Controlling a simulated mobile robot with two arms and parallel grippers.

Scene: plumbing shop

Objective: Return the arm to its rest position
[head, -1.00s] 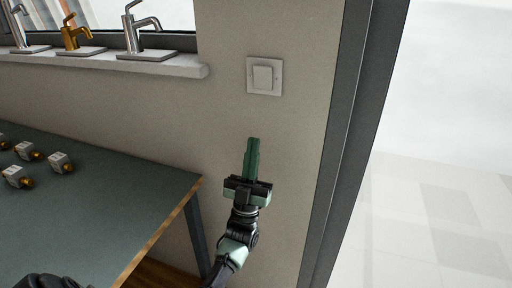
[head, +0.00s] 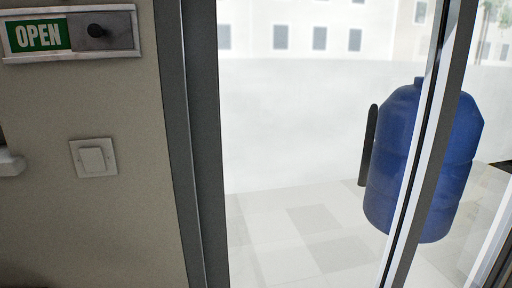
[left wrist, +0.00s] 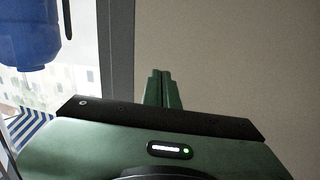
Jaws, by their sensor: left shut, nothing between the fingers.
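My left gripper (left wrist: 162,88) shows in the left wrist view with its two green fingers together and nothing between them. It points toward a plain beige wall (left wrist: 220,50), and a dark door frame (left wrist: 118,40) stands just to the left of the fingers. Neither of my arms shows in the head view. My right gripper is not in view.
The head view shows a white wall switch (head: 93,157) and an OPEN sign (head: 70,34) on the wall at left. Right of the door frame (head: 194,140) is glass, with a blue tank (head: 395,150) and a pale tiled floor (head: 300,235) beyond.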

